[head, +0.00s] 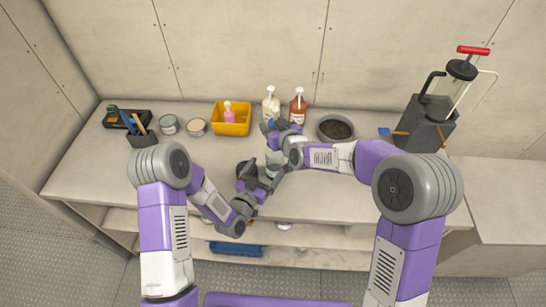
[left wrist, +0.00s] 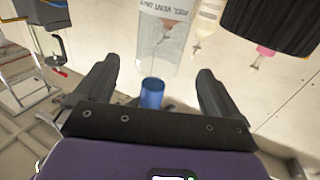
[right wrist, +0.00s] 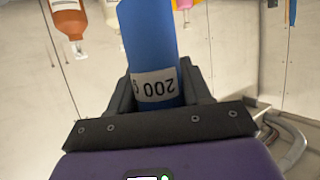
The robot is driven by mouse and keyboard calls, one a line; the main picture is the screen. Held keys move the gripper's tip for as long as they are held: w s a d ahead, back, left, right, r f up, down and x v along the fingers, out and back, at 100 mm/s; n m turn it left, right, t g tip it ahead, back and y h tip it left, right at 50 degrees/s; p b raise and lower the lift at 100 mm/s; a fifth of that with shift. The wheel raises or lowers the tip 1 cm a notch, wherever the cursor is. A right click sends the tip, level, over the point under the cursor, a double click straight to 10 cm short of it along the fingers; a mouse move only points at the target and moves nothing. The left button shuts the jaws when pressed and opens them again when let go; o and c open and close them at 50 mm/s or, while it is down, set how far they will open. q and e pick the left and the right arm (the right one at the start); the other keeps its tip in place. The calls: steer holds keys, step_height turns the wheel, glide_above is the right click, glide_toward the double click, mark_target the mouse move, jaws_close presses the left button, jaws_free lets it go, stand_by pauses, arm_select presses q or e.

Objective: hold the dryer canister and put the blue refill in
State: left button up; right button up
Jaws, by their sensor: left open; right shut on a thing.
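The dryer canister (head: 273,158), clear with a printed label, stands near the front middle of the bench. It shows inverted in the left wrist view (left wrist: 165,35). My left gripper (head: 254,170) is open beside it, fingers spread either side of its mouth end in the left wrist view, with gaps on both sides. My right gripper (right wrist: 160,90) is shut on the blue refill (right wrist: 150,40), a blue cylinder with a white "200 g" label. The refill (left wrist: 152,92) appears above the canister's mouth, apart from or just at it; I cannot tell which. My right arm partly hides both in the head view.
Behind stand two pump bottles (head: 298,105), a yellow bin (head: 231,121), a dark-filled bowl (head: 335,129) and tins (head: 168,125). A black tray (head: 125,119) is at left, a grey box with a pump (head: 425,125) at right. The bench's front left is clear.

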arm_select(q)
steer(key=x, duration=0.9)
steer(key=c, duration=1.2)
